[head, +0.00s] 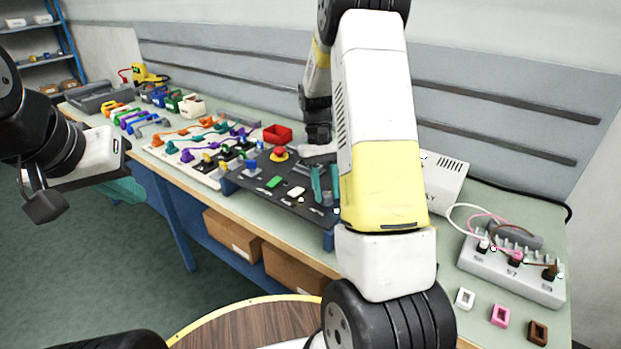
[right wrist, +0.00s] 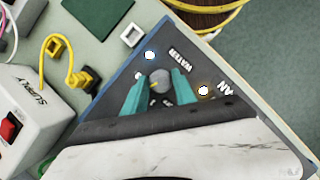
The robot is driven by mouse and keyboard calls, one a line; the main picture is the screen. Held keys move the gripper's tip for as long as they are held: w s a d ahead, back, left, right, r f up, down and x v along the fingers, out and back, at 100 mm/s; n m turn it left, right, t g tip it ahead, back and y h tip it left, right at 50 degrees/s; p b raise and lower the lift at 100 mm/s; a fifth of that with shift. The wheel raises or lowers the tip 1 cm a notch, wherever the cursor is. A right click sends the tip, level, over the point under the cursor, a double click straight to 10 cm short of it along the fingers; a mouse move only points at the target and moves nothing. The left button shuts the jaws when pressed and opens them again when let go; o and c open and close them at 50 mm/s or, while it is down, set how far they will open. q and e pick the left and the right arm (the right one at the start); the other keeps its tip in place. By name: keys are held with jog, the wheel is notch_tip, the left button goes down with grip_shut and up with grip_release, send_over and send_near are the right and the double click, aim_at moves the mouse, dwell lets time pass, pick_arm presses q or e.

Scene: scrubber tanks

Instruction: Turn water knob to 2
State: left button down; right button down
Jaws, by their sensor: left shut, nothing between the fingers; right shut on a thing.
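The water knob (right wrist: 160,79) is a small round grey knob with a yellow pointer mark, beside the word WATER on the dark control panel (right wrist: 222,102). In the right wrist view the teal fingers of my right gripper (right wrist: 159,92) stand on both sides of the knob and are shut on it. In the head view this gripper (head: 323,184) is over the right end of the panel (head: 262,186), and the knob is hidden there. The scale marks around the knob are too small or covered to read. My left gripper (head: 126,189) is shut and empty, off the bench's front edge.
A white supply box (right wrist: 30,112) with a yellow plug (right wrist: 82,79) stands close beside the panel. A terminal block (head: 512,268) sits at the right.

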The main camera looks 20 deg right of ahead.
jog(key=c, duration=1)
grip_release()
jog(key=shift+v, duration=3.9)
jog(key=s+a+r+t+y, duration=0.1)
jog(key=s+a+r+t, duration=0.35)
jog(key=s+r, duration=0.55)
jog(key=s+a+r+t, duration=0.1)
jog(key=s+t, duration=0.1)
jog(key=s, duration=0.1)
jog(key=s+a+r+t+y, duration=0.1)
jog(key=s+a+t, duration=0.1)
jog(key=s, duration=0.2)
jog(key=s+a+r+t, duration=0.1)
jog(key=s+t, duration=0.1)
jog(key=s, duration=0.1)
jog(key=shift+s+a+r, duration=0.35)
jog(key=shift+s, duration=0.05)
